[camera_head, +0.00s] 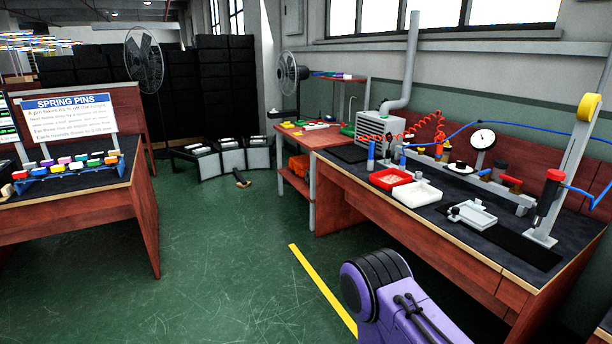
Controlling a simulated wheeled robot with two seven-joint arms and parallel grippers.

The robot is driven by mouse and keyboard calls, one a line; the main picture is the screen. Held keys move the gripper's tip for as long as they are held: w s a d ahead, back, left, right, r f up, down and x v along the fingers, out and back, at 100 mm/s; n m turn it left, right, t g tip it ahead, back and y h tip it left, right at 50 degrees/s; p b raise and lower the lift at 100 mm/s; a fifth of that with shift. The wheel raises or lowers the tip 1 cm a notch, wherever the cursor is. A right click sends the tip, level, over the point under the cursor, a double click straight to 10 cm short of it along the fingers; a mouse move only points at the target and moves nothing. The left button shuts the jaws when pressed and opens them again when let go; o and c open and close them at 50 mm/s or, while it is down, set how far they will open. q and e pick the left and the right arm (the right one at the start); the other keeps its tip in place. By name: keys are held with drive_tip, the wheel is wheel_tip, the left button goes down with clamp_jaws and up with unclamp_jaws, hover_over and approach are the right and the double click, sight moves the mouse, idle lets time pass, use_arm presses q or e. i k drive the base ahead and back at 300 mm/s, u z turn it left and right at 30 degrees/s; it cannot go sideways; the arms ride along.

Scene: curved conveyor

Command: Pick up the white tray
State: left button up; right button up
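The white tray (427,203) lies flat on the dark top of the right-hand workbench (336,167). It is a shallow, open box and looks empty. A red tray (372,181) with pale contents stands close beside it on the left. A light grey flat fixture (480,217) lies to the right of the white tray. Part of my own purple arm shows at the bottom right, in front of the bench and apart from the tray. Neither of my grippers is in view.
A press with a red part (549,196) stands at the bench's right end. A dial gauge (483,139) and red coiled hose stand behind the trays. A left bench (95,205) holds colored bins. Green floor (220,260) between the benches is clear.

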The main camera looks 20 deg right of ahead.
sight(417, 194)
drive_tip(key=z, duration=0.5)
drive_tip(key=i, duration=1.6)
drive_tip(key=z, duration=1.65)
drive_tip(key=i, duration=1.15)
drive_tip(key=z, duration=0.65)
